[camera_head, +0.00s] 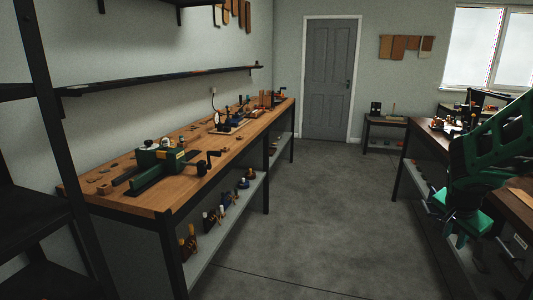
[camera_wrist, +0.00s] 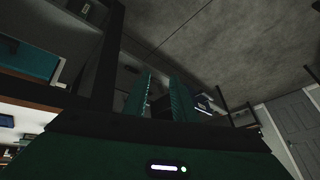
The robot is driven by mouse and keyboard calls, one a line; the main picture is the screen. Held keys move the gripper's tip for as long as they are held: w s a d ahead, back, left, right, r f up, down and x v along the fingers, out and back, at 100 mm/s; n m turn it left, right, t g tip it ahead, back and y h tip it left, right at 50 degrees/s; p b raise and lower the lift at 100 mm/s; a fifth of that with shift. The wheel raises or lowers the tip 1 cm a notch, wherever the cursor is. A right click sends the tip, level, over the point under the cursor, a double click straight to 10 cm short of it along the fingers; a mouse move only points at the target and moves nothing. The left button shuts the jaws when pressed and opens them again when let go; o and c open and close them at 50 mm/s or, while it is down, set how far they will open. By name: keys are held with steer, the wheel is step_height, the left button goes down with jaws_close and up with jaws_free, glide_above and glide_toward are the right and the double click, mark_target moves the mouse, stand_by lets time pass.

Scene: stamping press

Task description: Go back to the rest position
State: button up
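My gripper (camera_head: 467,238) hangs from my green arm at the right of the head view. It points down beside the right-hand bench, over the floor side. In the wrist view, its two dark green ribbed fingers (camera_wrist: 161,78) stand apart with a gap between them. I see nothing held in the gap. The green stamping press (camera_head: 160,165) with a black lever stands on the long wooden bench (camera_head: 130,200) at the left, far from my gripper.
The right-hand bench (camera_head: 515,195) stands close to my arm and is partly hidden by it. Open concrete floor (camera_head: 310,200) runs between the benches to a grey door (camera_head: 329,80). A small table (camera_head: 385,122) stands by the back wall. A dark shelf frame (camera_head: 60,150) rises at the near left.

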steer(key=s+a+n+g+y, duration=0.1)
steer(key=s+a+n, duration=0.2)
steer(key=s+a, duration=0.2)
steer(key=s+a+r+n+g+y, duration=0.1)
steer(key=s+a, duration=0.4)
steer(key=s, duration=0.6)
steer(key=s+a+r+n+g+y, duration=0.1)
steer(key=s+a+n+y, duration=0.2)
steer(key=s, duration=0.4)
steer(key=shift+s+a+n, duration=0.4)
steer(key=shift+a+n, duration=0.5)
steer(key=shift+a, duration=0.05)
steer(key=shift+r, duration=0.1)
steer(key=shift+w+f+g, duration=0.25)
steer(key=shift+w+g, duration=0.05)
steer(key=shift+w, duration=0.35)
